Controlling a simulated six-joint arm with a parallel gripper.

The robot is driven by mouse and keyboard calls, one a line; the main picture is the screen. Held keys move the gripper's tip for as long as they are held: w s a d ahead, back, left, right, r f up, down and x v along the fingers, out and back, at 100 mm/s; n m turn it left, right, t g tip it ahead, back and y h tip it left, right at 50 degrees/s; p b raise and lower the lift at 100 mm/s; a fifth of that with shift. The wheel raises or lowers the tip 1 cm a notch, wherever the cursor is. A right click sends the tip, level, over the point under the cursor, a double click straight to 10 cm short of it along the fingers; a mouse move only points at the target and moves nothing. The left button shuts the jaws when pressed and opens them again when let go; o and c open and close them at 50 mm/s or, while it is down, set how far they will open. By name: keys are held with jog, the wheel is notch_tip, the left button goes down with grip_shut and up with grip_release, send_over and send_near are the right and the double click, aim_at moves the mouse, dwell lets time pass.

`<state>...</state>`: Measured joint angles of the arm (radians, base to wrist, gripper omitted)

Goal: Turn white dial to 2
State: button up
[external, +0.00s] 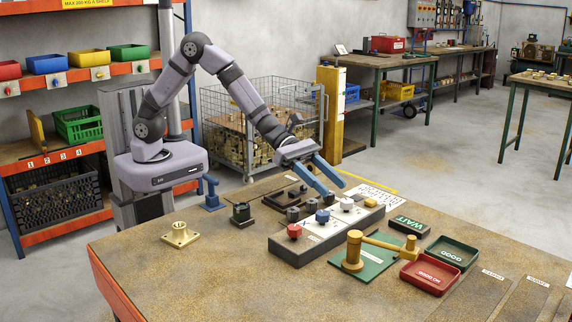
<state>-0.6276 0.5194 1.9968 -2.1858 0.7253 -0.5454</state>
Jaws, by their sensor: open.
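A white dial (347,204) stands on the long dark control box (300,258) with a white top panel, in the row with a red dial (294,231) and a blue dial (322,216). My gripper (338,190) has two blue fingers pointing down and to the right. They are apart and empty, and their tips are just above and behind the white dial. I cannot tell whether they touch it. The dial's pointer direction and scale marks are too small to read.
A brass flange (180,235) lies at the left of the bench. A green tray (452,252), a red tray (430,276) and a WAIT block (409,226) lie to the right.

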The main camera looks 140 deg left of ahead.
aim_at(347, 200)
jog(key=shift+p+x, duration=0.6)
jog(key=shift+x, duration=2.1)
jog(key=c, duration=1)
